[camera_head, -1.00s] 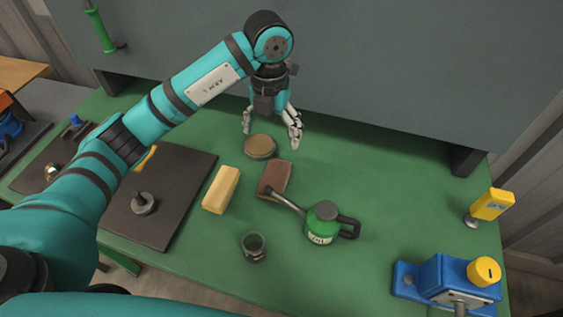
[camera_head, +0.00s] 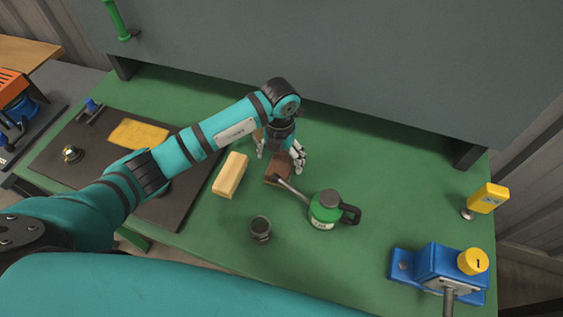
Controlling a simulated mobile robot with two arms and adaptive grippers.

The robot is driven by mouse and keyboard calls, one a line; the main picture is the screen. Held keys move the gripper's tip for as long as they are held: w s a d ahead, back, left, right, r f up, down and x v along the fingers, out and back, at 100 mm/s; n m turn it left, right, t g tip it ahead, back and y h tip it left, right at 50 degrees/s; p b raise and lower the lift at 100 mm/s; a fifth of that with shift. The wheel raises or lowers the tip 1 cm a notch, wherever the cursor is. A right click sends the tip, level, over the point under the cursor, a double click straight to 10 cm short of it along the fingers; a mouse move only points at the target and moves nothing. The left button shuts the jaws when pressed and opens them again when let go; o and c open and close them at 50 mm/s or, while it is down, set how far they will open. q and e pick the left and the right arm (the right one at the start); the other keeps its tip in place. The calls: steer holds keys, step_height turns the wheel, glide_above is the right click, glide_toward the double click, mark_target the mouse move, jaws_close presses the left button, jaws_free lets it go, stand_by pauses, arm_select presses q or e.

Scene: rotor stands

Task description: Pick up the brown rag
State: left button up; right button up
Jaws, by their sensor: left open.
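The brown rag (camera_head: 274,177) is a small, flat, folded piece on the green bench, between a pale yellow block and a green oil can. My left gripper (camera_head: 279,161) is open with its fingers pointing down over the rag's far part. The fingers hide some of the rag, and I cannot tell whether they touch it. My right gripper is not in view.
The oil can (camera_head: 325,210) has its spout reaching to the rag's right edge. The yellow block (camera_head: 231,175) lies close on the left. A dark jar (camera_head: 260,230) stands nearer. A yellow cloth (camera_head: 138,134) lies on a dark mat.

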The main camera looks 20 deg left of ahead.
mark_target(280, 165)
arm_select(q)
step_height(280, 165, down, 2)
steer(key=shift+s+d+f+p, duration=0.1)
steer(key=shift+s+f+p, duration=0.1)
steer(key=shift+p, duration=0.2)
steer(key=shift+f, duration=0.5)
steer(key=shift+w, duration=0.1)
steer(key=c, duration=1.4)
steer(key=shift+o, duration=0.2)
step_height(280, 165, up, 9)
steer(key=b, duration=0.3)
steer(key=shift+r, duration=0.55)
steer(key=o, duration=0.6)
steer(key=c, duration=0.4)
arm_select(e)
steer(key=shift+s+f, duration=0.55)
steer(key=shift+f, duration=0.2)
